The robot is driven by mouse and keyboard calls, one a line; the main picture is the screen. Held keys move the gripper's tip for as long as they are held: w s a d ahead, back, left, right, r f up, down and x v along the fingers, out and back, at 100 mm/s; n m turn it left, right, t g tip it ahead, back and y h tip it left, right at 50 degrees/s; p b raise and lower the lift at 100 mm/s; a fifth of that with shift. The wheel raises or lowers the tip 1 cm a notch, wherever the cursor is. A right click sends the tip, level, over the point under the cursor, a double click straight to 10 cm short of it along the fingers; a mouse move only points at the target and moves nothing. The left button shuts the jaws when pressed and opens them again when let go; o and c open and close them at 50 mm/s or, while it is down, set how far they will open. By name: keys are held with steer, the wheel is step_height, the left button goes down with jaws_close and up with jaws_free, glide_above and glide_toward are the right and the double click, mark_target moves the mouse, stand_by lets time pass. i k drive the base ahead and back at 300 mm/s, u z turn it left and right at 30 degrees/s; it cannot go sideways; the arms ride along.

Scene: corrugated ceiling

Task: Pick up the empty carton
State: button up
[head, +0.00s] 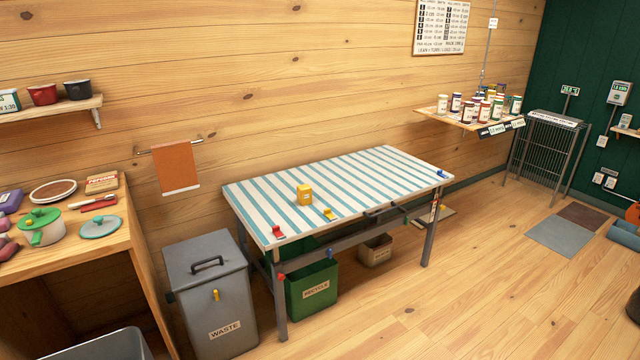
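A small yellow container (304,195), which may be the carton, stands upright on the striped table (370,180), left of the table's middle. It is too small to tell whether it is empty. A brown box (376,250) with a label sits on the floor under the table; its contents cannot be made out. My gripper is not in view.
Small red (277,232), yellow (328,213) and blue (440,172) clips sit along the table's edges. The floor in front (440,310) is clear.

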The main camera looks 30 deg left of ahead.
mark_target(304, 191)
steer(key=u, duration=0.15)
steer(key=i, duration=1.45)
steer(key=u, duration=0.9)
steer(key=i, duration=0.8)
steer(key=u, duration=1.7)
steer(key=i, duration=1.2)
steer(key=u, duration=0.35)
